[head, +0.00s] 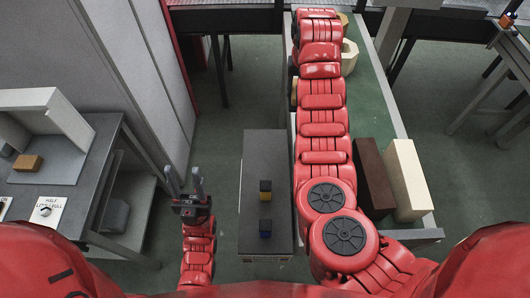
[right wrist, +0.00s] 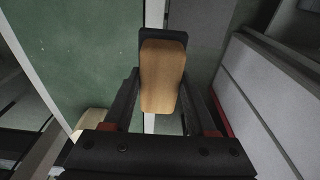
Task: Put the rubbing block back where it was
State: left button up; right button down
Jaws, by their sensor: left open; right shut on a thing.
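In the right wrist view, a block with a light wooden top and a dark layer at its far end, seemingly the rubbing block (right wrist: 162,78), is between the fingers of my right gripper (right wrist: 162,105). The gripper is shut on it. Behind the block run a pale edge strip and a green surface. I cannot tell whether the block touches anything below. In the head view my right arm reaches forward along the green-topped bench (head: 372,100), and its gripper and block are hidden. My left gripper (head: 185,185) is open and empty, left of the low dark bench.
A dark brown block (head: 373,175) and a cream block (head: 407,180) stand on the green-topped bench's near end. A left table (head: 75,195) holds an orange-brown block (head: 27,163) and a sign.

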jog(key=s+a+f+p, duration=0.4)
jog(key=s+a+f, duration=0.6)
notch_tip(320, 180, down, 6)
jog(key=shift+r, duration=0.2)
jog(key=shift+s+f, duration=0.1)
jog(key=shift+f, duration=0.45)
jog(key=shift+f+p, duration=0.6)
jog(key=shift+f, duration=1)
jog(key=shift+c, duration=1)
grip_release()
